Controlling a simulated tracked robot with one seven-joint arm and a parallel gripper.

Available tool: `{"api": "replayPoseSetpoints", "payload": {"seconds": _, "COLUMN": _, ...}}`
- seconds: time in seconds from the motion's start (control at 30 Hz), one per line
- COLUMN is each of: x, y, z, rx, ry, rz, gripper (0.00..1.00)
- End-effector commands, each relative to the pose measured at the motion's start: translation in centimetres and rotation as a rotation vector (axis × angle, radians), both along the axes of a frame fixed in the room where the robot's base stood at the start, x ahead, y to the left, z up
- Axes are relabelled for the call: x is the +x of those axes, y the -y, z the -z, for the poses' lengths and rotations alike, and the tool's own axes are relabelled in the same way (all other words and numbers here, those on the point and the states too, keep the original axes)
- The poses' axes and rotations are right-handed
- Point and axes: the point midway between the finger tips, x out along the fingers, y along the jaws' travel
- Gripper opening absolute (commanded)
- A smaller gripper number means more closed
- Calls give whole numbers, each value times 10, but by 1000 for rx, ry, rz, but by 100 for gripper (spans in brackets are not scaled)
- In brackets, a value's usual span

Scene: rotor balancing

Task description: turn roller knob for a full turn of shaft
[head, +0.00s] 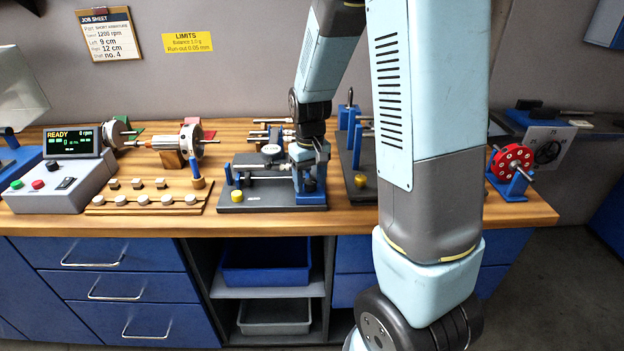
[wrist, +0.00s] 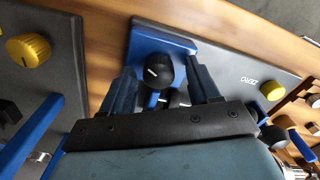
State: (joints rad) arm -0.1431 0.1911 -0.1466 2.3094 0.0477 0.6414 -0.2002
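The roller knob (wrist: 158,71) is black with a white line across its face. In the wrist view it sits on a blue stand (wrist: 150,40) at the end of the grey base plate. My gripper (wrist: 163,85) is open, one finger on each side of the knob, with a gap to each. Other dark round parts show just below the knob, partly hidden by my gripper. In the head view my gripper (head: 307,160) is over the blue stand (head: 311,192) at the right end of the grey plate (head: 270,201). The shaft under my gripper is not clear.
A yellow knob (head: 237,195) is at the plate's left end, near the ZERO label (wrist: 258,80). Another dark plate with a yellow knob (head: 360,181) stands close on the right. A wooden rack with pegs (head: 150,194) and a control box reading READY (head: 70,143) are at left.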

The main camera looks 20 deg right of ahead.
Motion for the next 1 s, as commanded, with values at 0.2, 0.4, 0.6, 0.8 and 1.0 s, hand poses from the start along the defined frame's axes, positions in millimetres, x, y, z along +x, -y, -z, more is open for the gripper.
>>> {"api": "replayPoseSetpoints", "payload": {"seconds": 0.2, "x": 0, "y": 1, "z": 0, "rx": 0, "ry": -1, "rz": 1, "gripper": 61}}
{"api": "replayPoseSetpoints", "payload": {"seconds": 0.4, "x": 0, "y": 1, "z": -15, "rx": 0, "ry": 2, "rz": 1, "gripper": 61}}
{"api": "replayPoseSetpoints", "payload": {"seconds": 0.6, "x": 0, "y": 1, "z": -51, "rx": 0, "ry": 4, "rz": 1, "gripper": 61}}
{"api": "replayPoseSetpoints", "payload": {"seconds": 0.8, "x": -1, "y": 0, "z": -90, "rx": 0, "ry": 2, "rz": 0, "gripper": 61}}
{"api": "replayPoseSetpoints", "payload": {"seconds": 1.0, "x": -1, "y": 1, "z": -121, "rx": -1, "ry": 2, "rz": 1, "gripper": 61}}
